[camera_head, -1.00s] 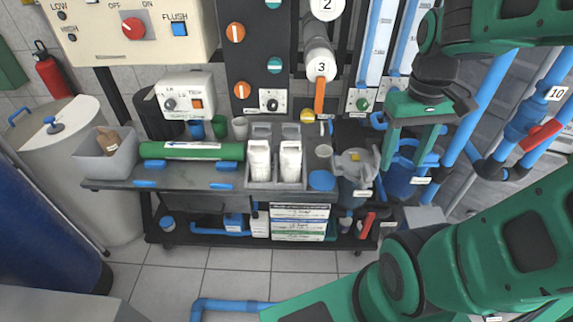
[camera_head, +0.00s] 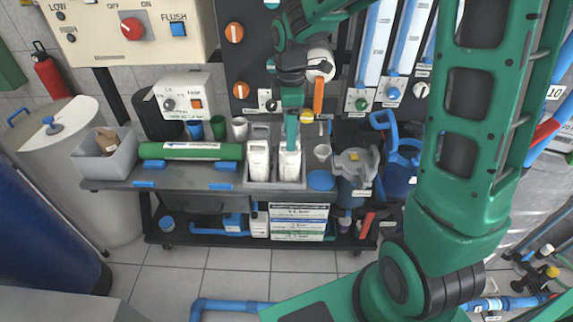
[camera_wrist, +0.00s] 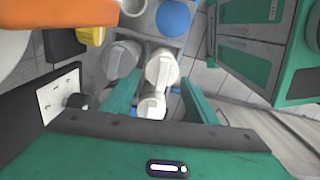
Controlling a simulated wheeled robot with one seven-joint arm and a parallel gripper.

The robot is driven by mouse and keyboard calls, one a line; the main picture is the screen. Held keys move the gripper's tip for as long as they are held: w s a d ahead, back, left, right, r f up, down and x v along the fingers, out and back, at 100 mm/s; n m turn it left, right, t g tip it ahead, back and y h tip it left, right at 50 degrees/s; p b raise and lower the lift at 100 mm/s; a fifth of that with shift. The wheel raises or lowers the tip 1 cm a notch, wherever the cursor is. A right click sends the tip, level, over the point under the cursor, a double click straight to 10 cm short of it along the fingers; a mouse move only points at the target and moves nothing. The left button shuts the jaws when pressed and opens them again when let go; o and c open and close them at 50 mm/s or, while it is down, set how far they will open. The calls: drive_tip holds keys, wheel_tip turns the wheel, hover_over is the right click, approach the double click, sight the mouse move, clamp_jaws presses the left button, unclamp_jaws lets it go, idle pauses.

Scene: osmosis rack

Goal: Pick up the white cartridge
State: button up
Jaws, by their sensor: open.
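In the wrist view my gripper (camera_wrist: 161,80) is open, a green finger on each side. The right cartridge's top (camera_wrist: 161,68) shows between the fingers, with another white top (camera_wrist: 152,106) below it in the picture. I cannot tell whether the fingers touch the cartridge. Nothing is held.
A green cylinder (camera_head: 190,151) lies left. The control panel with an orange handle (camera_head: 318,96) stands close behind. A pump-like unit (camera_head: 355,162) is farther right.

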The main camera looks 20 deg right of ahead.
sight(288, 154)
wheel_tip(288, 154, down, 3)
drive_tip(key=shift+r, duration=0.1)
drive_tip(key=shift+s+f, duration=0.25)
drive_tip(key=shift+f, duration=0.3)
drive_tip(key=shift+s+a+f, duration=0.1)
drive_tip(key=shift+s+f, duration=0.15)
drive_tip(key=shift+f, duration=0.3)
drive_tip(key=shift+s+a+f, duration=0.1)
drive_tip(key=shift+s+f, duration=0.1)
drive_tip(key=shift+f, duration=0.3)
drive_tip(key=shift+w+f, duration=0.4)
drive_tip(key=shift+f, duration=0.25)
drive_tip(key=shift+w+f, duration=0.35)
drive_tip(key=shift+f, duration=0.25)
drive_tip(key=shift+s, duration=0.1)
drive_tip(key=shift+r, duration=0.15)
drive_tip(key=c, duration=0.8)
drive_tip(key=shift+r, duration=0.1)
